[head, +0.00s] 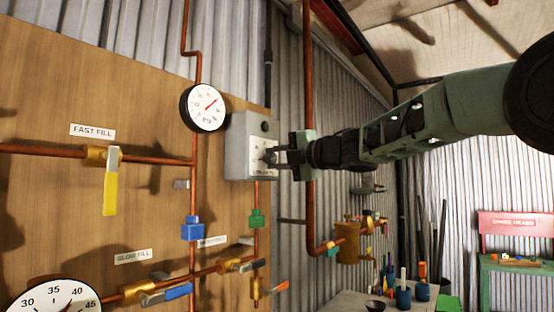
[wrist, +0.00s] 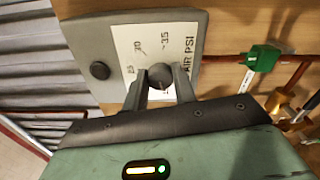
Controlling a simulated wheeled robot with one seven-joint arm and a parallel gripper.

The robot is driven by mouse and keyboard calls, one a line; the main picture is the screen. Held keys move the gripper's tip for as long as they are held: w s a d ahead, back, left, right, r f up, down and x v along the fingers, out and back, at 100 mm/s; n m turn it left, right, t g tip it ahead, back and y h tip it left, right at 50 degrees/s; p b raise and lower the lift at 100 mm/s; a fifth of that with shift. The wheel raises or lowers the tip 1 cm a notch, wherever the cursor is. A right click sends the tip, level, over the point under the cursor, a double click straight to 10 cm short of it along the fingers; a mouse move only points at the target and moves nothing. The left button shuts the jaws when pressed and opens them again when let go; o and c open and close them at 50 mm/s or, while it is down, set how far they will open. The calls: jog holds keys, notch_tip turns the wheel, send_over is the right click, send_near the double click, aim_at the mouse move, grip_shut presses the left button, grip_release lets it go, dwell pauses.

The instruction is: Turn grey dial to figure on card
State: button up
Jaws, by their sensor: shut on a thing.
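The grey dial (wrist: 160,75) is a dark round knob on the white scale plate (wrist: 150,42) of a grey box (head: 238,130). The plate reads 25, 30, 35 and "AIR PSI" in the wrist view. My gripper (wrist: 160,84) is shut on the dial, one finger on each side of it. In the head view my gripper (head: 276,156) reaches the box from the right. The fingers hide part of the dial and the lower scale, and I cannot tell which figure the dial points to. I cannot make out a separate card with a figure.
A round PSI gauge (head: 205,107) sits left of the box. A larger gauge (head: 55,298) is at the lower left. Copper pipes, a yellow lever (head: 110,190) and blue (head: 192,228) and green (head: 257,218) fittings line the wooden board. A bench with cups stands lower right.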

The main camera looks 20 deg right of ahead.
jog(key=o, duration=1)
jog(key=shift+f, duration=0.1)
jog(key=b+v, duration=0.3)
jog(key=v, duration=1.4)
jog(key=shift+s, duration=0.15)
jog(key=shift+d, duration=0.1)
